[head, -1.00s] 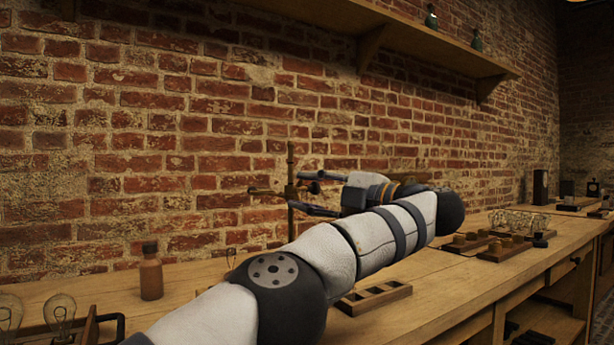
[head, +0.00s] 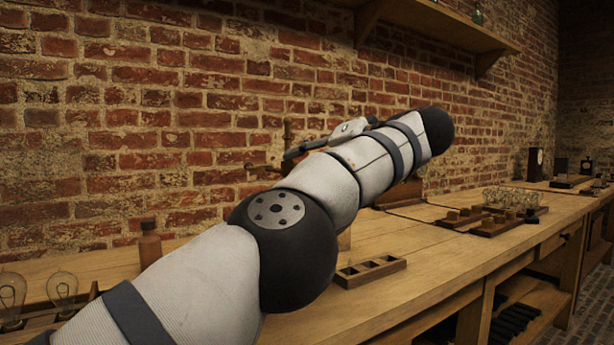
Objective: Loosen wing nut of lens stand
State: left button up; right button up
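The lens stand (head: 287,131) stands on the bench near the wall. Its thin brass upright and a short side rod (head: 257,168) show left of my forearm; its lower part is hidden behind my arm. I cannot make out the wing nut. My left arm comes in from the lower left and crosses in front of the stand. My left gripper (head: 292,154) points back left from the wrist, with a dark finger close to the upright. The other finger is hidden behind the arm, so opening and contact are unclear. My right gripper is not in view.
A brown bottle (head: 150,243) and glass bulbs (head: 62,290) stand at the left. A wooden tray with compartments (head: 370,271) lies on the bench in front. Blocks with jars (head: 510,200) stand further right. A shelf (head: 440,25) hangs above.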

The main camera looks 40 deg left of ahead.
pick_arm(q)
jog(key=shift+n+h+b, duration=0.4)
jog(key=shift+n+b, duration=0.2)
jog(key=shift+b, duration=0.25)
jog(key=shift+t, duration=0.3)
jog(key=o, duration=1.2)
